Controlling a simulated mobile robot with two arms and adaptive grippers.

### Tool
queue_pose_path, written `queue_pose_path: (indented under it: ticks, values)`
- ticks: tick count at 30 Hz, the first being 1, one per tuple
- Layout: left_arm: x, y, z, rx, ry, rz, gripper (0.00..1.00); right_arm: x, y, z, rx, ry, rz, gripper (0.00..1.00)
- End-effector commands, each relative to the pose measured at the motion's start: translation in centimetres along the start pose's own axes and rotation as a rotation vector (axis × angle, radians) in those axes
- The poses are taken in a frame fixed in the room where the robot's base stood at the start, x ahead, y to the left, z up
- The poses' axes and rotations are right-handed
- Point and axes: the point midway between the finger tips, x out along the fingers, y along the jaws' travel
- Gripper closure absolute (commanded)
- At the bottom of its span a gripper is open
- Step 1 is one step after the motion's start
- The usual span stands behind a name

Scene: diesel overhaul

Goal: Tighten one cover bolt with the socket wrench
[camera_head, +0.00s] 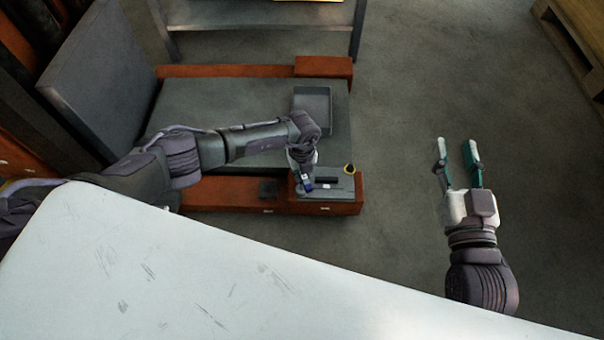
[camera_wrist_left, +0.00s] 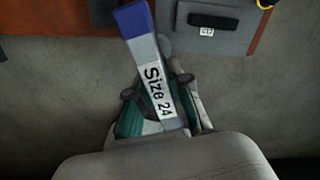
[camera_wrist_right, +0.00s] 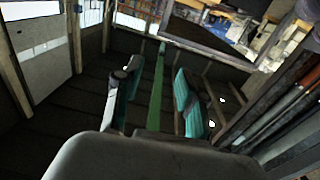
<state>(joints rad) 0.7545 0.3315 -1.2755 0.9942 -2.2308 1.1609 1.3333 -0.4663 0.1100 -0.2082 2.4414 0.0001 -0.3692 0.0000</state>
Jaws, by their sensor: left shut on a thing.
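My left gripper (camera_head: 303,172) is shut on a socket wrench (camera_head: 307,186) above the front right of the low bench. In the left wrist view the wrench (camera_wrist_left: 142,45) has a grey handle, a blue end and a white "Size 24" label. It points up and slightly left in that view, between the fingers (camera_wrist_left: 160,95). Its socket end is not clearly visible. My right gripper (camera_head: 458,152) is open and empty over bare floor at the right. Its fingers (camera_wrist_right: 150,90) stand apart in the right wrist view. I cannot make out a cover or its bolts.
A grey tool panel (camera_head: 343,190) on the orange bench holds a black labelled piece (camera_head: 326,180) and a yellow-black ring (camera_head: 349,169). A grey open tray (camera_head: 328,108) lies behind. A white surface (camera_head: 200,265) fills the foreground.

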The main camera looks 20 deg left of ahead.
Motion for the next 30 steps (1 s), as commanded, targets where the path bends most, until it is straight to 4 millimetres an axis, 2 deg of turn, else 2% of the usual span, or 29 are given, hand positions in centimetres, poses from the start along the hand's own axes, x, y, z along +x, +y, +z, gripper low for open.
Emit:
queue_pose_path:
  ticks: [3,9,15,26,30]
  values:
    - [0.2,0.0,0.1,0.219,-0.002,-0.001,1.00,0.1,-0.3,-2.0,0.003,0.138,-0.008,0.60]
    - [0.2,0.0,0.1,0.552,-0.003,-0.001,1.00,-0.7,-0.9,-5.9,0.011,0.375,-0.020,0.60]
    - [0.1,0.0,0.1,0.771,-0.001,0.000,1.00,-2.0,-1.2,-8.6,0.018,0.548,-0.029,0.60]
    - [0.0,0.0,0.1,0.799,-0.001,0.000,1.00,-2.1,-1.2,-9.0,0.018,0.567,-0.029,0.60]
    - [-0.5,0.0,0.1,0.798,-0.001,-0.001,1.00,-1.5,-1.1,-8.1,0.015,0.491,-0.026,0.60]
